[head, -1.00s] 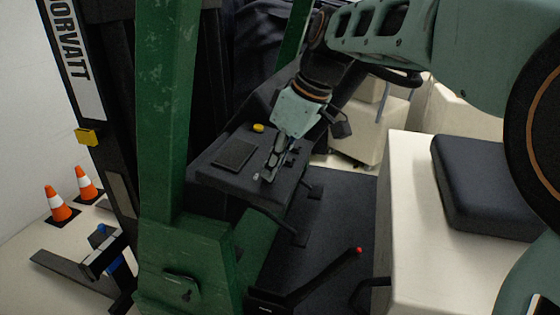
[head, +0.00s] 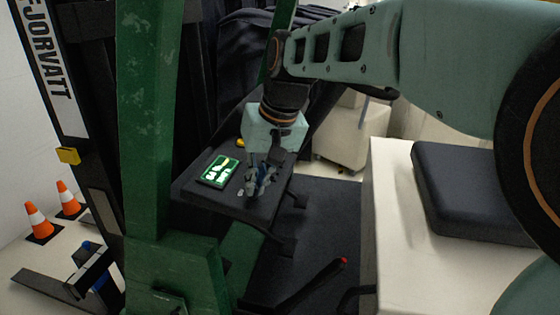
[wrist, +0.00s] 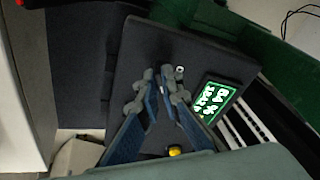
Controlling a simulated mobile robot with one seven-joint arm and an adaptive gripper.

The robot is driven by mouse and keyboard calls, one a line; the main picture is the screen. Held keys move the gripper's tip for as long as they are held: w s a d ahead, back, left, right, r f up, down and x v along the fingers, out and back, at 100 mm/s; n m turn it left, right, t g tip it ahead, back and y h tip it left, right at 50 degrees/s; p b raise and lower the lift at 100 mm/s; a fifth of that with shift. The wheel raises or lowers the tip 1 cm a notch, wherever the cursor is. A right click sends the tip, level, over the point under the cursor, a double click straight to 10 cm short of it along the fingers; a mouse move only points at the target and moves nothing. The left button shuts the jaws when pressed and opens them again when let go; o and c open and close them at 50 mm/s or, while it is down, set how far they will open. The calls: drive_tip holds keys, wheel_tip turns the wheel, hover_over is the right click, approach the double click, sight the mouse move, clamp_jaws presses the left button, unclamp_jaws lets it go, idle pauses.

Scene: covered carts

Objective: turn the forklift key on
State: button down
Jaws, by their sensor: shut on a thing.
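My gripper (head: 259,190) points down at the right part of the forklift's dark dashboard (head: 212,196). In the wrist view my gripper (wrist: 159,82) has its two fingertips close together over the panel, shut on the key. The key is hidden between the fingertips, so its angle cannot be seen. The dashboard display (head: 219,170) is lit green with white marks. It also shows lit in the wrist view (wrist: 213,98), to the right of the fingers. A small silver fitting (wrist: 180,69) sits on the panel just right of the fingertips.
A yellow button (head: 240,142) is at the panel's far edge. The green mast post (head: 150,120) stands left of the dashboard. A red-tipped lever (head: 342,263) rises below, and a dark seat (head: 468,190) on a pale base is at right. Orange cones (head: 39,222) stand far left.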

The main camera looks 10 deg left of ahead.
drive_tip(key=shift+m, duration=0.4)
drive_tip(key=c, duration=2.1)
unclamp_jaws()
drive_tip(key=shift+r, duration=0.1)
drive_tip(key=v, duration=1.2)
